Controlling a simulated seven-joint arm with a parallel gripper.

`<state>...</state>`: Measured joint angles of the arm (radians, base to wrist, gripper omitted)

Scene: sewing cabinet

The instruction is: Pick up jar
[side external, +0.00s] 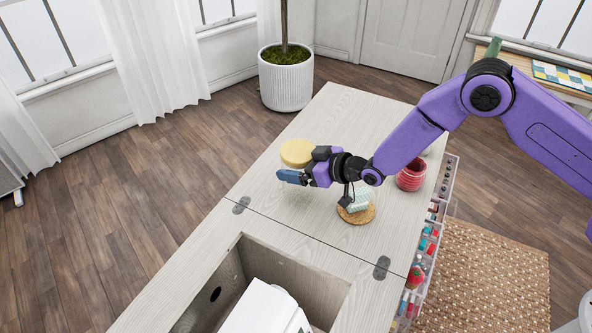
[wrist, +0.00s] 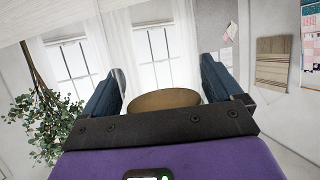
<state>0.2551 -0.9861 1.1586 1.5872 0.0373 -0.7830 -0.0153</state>
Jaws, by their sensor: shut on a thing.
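The jar (side external: 297,152) has a round yellow lid; its body below the lid looks clear and is hard to make out. It is at the far left part of the cabinet top in the side view. My gripper (side external: 290,178) is level just below the lid, with its blue fingers shut on the jar. In the wrist view the tan lid (wrist: 165,99) shows between the two blue fingers (wrist: 160,88), partly hidden by the gripper's dark front bar. I cannot tell if the jar's base touches the cabinet top.
A red container (side external: 411,176) stands near the right edge, above a clear rack of sewing supplies (side external: 432,232). The open cabinet well (side external: 237,262) is in front. The cabinet top beyond the jar is clear.

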